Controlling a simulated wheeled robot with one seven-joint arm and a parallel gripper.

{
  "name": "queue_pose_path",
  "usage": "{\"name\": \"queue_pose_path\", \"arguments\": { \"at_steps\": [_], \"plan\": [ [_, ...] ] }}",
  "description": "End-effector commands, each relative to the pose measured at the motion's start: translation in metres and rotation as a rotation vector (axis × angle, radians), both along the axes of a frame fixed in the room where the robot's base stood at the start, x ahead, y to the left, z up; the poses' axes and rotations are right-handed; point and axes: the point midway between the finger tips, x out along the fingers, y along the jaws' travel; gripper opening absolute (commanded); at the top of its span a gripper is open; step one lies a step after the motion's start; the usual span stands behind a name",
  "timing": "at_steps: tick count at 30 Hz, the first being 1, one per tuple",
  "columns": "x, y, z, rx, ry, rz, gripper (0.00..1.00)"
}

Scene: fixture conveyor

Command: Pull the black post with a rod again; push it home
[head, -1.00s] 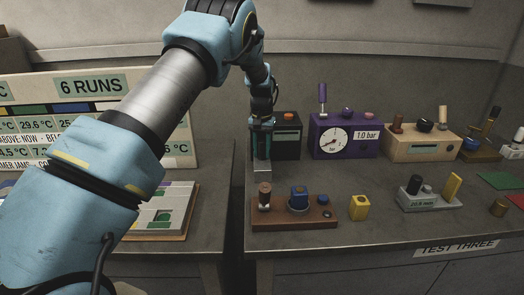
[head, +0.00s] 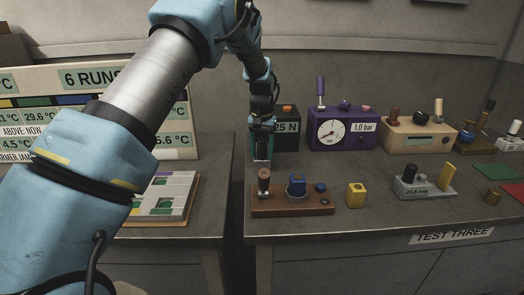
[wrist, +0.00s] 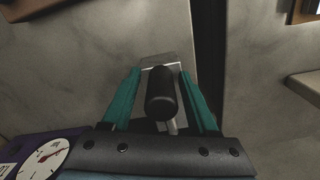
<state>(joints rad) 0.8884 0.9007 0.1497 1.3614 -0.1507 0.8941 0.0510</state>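In the wrist view a black post (wrist: 161,92) stands between the two green fingers of my gripper (wrist: 160,74). A thin pale rod (wrist: 173,127) shows below it. A pale metal plate (wrist: 148,66) lies beyond the post, and gaps show between the post and both fingertips, so the gripper looks open around it. In the head view my gripper (head: 262,151) is low over the bench, in front of and left of the black box (head: 289,143) with the 25 N display. The fingers hide the post there.
A brown block with pegs (head: 292,209) stands just in front of my gripper. A purple gauge box (head: 342,142) and a beige box (head: 415,137) stand to the right. A yellow block (head: 356,195) and a grey fixture (head: 424,190) are nearer. A bench gap lies left.

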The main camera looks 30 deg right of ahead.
Motion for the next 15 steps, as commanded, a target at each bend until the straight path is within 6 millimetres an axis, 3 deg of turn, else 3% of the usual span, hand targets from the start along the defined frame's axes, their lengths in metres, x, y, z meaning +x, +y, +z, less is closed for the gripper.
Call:
{"name": "queue_pose_path", "arguments": {
  "at_steps": [10,15],
  "plan": [
    [0.001,-0.001,0.002,-0.003,-0.003,0.0,0.68],
    [0.002,-0.001,0.021,-0.005,-0.006,-0.001,0.68]
  ]
}}
